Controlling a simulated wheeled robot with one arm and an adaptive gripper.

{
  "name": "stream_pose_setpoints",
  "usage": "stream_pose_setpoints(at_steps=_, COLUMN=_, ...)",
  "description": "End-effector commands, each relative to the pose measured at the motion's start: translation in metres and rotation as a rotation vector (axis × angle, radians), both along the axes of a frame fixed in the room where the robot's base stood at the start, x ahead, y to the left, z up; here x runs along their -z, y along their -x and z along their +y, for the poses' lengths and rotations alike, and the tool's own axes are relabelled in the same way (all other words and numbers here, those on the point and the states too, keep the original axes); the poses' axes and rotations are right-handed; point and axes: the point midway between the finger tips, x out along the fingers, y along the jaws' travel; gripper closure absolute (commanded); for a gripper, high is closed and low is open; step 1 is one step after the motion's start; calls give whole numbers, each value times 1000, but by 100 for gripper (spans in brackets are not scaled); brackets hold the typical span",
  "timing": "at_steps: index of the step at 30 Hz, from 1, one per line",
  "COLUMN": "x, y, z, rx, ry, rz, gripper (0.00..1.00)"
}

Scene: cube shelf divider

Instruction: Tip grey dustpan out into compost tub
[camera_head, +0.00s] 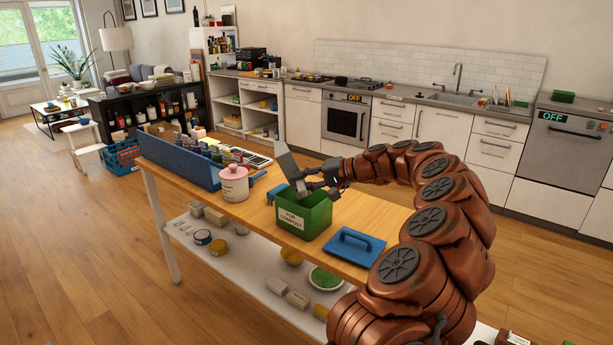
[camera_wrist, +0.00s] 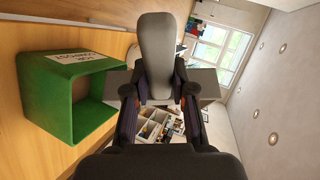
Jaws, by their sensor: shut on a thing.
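The green compost tub (camera_head: 318,219) stands on the wooden table with a white label on its front. It also shows at the left of the wrist view (camera_wrist: 40,110), its open mouth visible and no contents to be made out. My gripper (camera_head: 326,178) is shut on the grey dustpan (camera_head: 289,164), just above and behind the tub's far rim. The pan is steeply tilted. In the wrist view the rounded grey handle (camera_wrist: 157,50) is between the fingertips (camera_wrist: 157,92), with the pan (camera_wrist: 206,84) behind it. What the pan holds is hidden.
A blue lid with a handle (camera_head: 361,243) lies right of the tub. A pink lidded jar (camera_head: 234,186) and a long blue bin (camera_head: 180,160) stand to the left. A lower shelf (camera_head: 258,262) holds bowls and blocks. Kitchen counters line the back wall.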

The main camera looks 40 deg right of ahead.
Motion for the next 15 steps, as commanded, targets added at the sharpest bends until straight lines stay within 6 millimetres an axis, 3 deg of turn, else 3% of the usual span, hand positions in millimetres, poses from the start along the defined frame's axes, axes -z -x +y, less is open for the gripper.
stream_pose_setpoints(at_steps=15, x=-7, y=-8, z=14, rx=-1, ry=321, rz=199, gripper=100)
